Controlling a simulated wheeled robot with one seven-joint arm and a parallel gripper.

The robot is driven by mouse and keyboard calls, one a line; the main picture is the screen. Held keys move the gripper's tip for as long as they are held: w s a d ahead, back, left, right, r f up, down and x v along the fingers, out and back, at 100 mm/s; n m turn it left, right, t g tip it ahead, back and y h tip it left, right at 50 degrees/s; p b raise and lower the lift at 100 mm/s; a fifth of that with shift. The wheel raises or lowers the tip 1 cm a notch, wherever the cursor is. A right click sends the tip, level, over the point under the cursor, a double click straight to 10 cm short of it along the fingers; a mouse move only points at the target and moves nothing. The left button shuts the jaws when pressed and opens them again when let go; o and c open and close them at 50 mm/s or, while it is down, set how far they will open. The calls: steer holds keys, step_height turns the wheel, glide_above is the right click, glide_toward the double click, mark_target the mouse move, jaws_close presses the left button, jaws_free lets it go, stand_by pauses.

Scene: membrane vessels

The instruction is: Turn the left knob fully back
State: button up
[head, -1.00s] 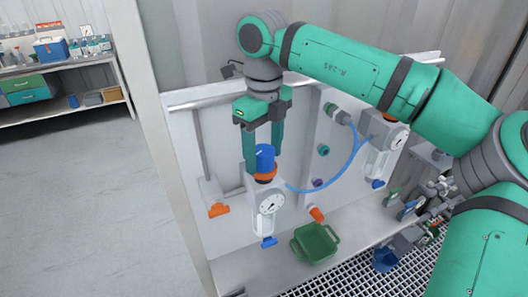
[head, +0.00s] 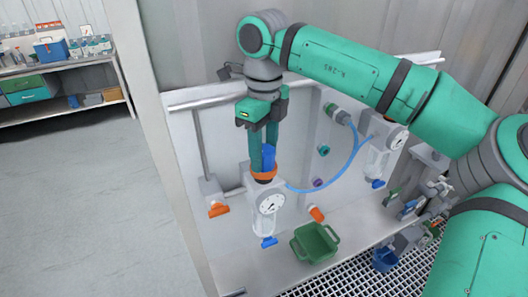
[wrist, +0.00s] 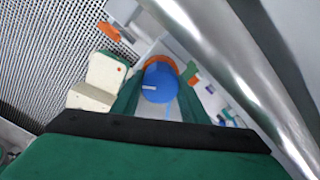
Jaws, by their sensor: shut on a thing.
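The left knob is a blue cap (head: 268,155) above an orange collar (head: 264,175), on top of the left vessel (head: 268,204) with its round gauge. My gripper (head: 263,168) reaches down from above, its green fingers on either side of the blue knob and shut on it. One finger hides part of the knob in the head view. In the wrist view the knob (wrist: 158,88) shows from above as a blue disc with a pale mark on its left part, between the two fingers.
A second vessel with a gauge (head: 385,155) stands at the right of the panel, with a blue hose (head: 340,178) running between. A green bin (head: 314,243) sits on the ledge below. A grey pipe (head: 200,145) rises on the left. A silver rail (head: 205,101) crosses behind my wrist.

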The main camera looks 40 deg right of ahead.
mark_target(264, 149)
steer(key=n, duration=1.1)
steer(key=shift+n, duration=0.3)
stand_by(0.4)
steer(key=o, duration=1.1)
steer(key=shift+c, duration=0.2)
steer(key=shift+r, duration=0.1)
step_height(264, 149, up, 11)
steer(key=shift+f, duration=0.15)
steer(key=shift+w, duration=0.1)
